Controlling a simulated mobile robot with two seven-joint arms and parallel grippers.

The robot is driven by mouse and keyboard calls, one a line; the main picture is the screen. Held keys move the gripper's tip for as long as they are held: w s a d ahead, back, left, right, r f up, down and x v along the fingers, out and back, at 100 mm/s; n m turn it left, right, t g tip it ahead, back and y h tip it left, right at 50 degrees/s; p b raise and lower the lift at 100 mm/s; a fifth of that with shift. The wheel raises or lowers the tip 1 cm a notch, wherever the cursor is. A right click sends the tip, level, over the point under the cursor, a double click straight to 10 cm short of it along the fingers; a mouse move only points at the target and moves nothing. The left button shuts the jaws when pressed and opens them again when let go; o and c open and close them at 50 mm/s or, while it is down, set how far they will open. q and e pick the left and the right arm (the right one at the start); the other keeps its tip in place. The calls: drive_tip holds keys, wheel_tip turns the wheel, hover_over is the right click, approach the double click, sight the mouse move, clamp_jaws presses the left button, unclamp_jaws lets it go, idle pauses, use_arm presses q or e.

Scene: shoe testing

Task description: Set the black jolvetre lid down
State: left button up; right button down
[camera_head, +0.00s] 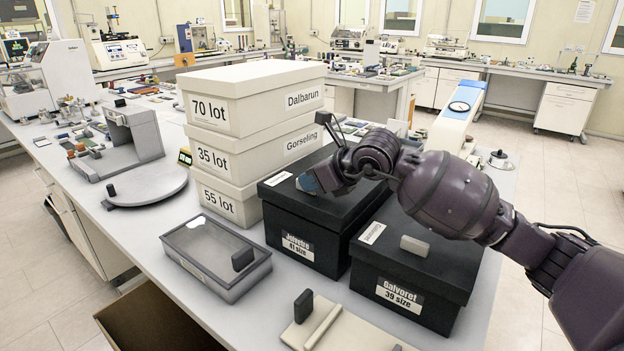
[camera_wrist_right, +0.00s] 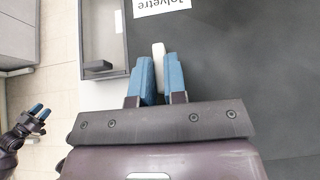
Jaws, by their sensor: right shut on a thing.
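The black Jolvetre lid (camera_head: 335,198) lies flat over the black box marked Jolvetre, 41 size (camera_head: 302,253), lined up with it; no clear gap shows between them. In the right wrist view the lid (camera_wrist_right: 240,70) fills the right side and its white name label (camera_wrist_right: 162,6) is at the top. My right gripper (camera_head: 310,183) is above the lid. Its blue fingers (camera_wrist_right: 159,80) are shut on the lid's small white handle (camera_wrist_right: 159,53). My left gripper (camera_wrist_right: 40,112) shows at the left of the right wrist view, empty, with its blue fingertips apart.
A black Galvoret box (camera_head: 415,265) with a white handle stands close on the right. Three stacked cream boxes (camera_head: 262,115) stand behind on the left. A clear-lidded grey tray (camera_head: 215,255) is in front on the left. A beige board (camera_head: 345,330) lies at the front edge.

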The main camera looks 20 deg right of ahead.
sight(312, 193)
use_arm(q)
drive_tip(key=shift+s+f+b, duration=0.2)
drive_tip(key=shift+f+b, duration=0.1)
drive_tip(key=shift+f, duration=0.25)
drive_tip(key=shift+s+f+b, duration=0.15)
drive_tip(key=shift+f+b, duration=0.15)
drive_tip(key=shift+f, duration=0.2)
use_arm(e)
drive_tip(key=shift+f, duration=1.7)
use_arm(q)
drive_tip(key=shift+f, duration=0.1)
use_arm(e)
drive_tip(key=shift+f, duration=0.2)
